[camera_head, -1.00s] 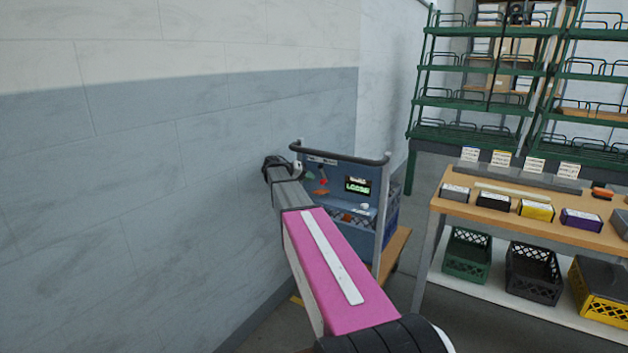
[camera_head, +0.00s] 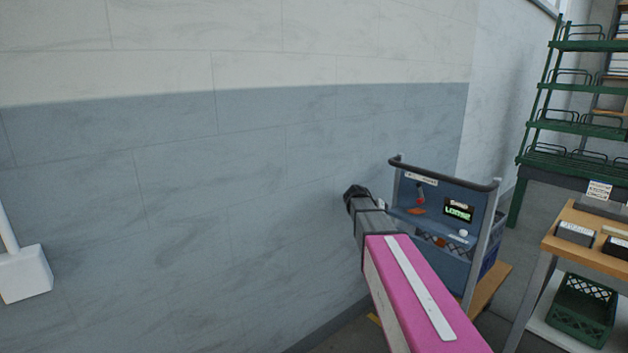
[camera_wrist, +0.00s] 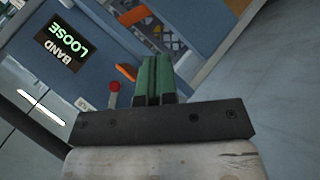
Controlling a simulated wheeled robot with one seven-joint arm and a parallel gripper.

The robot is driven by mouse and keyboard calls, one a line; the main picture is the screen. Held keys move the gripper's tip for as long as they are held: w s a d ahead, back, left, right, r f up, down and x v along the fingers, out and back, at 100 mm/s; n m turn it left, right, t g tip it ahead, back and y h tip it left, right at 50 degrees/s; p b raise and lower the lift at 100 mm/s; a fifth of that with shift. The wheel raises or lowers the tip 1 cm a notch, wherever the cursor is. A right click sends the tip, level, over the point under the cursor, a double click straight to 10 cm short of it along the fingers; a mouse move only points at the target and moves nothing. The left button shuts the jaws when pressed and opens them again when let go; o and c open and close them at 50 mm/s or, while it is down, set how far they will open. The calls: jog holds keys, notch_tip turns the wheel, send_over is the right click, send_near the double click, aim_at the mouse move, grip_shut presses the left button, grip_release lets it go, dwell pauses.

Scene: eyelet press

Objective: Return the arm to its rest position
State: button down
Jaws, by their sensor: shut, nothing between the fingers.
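My gripper (camera_wrist: 155,80) shows in the wrist view with its two green fingers together and nothing between them. Past the fingertips is the blue cart panel (camera_wrist: 95,75), tilted in that view, with a lit sign (camera_wrist: 62,42) reading "BAND LOOSE". A red knob (camera_wrist: 114,87) and an orange piece (camera_wrist: 127,72) show left of the fingers. I cannot tell the gap between fingertips and panel. In the head view my pink and grey arm reaches toward the wall just left of the blue cart (camera_head: 445,215); the fingers cannot be made out there.
A grey and white wall (camera_head: 230,190) fills the left and middle of the head view, close to my arm. A wooden table (camera_head: 590,240) stands at the right, with a green crate (camera_head: 582,310) below it. A green rack (camera_head: 580,125) stands behind.

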jog(key=s+a+f+n+y, duration=0.1)
jog(key=s+a+f+y, duration=0.4)
jog(key=s, duration=0.8)
jog(key=s+a+f+n+y, duration=0.2)
jog(key=s+a+f+y, duration=0.2)
jog(key=s+f, duration=0.8)
jog(key=s+a, duration=0.1)
jog(key=a, duration=0.1)
jog(key=shift+a+f+g+y, duration=0.2)
jog(key=shift+a+g+y, duration=0.1)
jog(key=shift+g+y, duration=0.1)
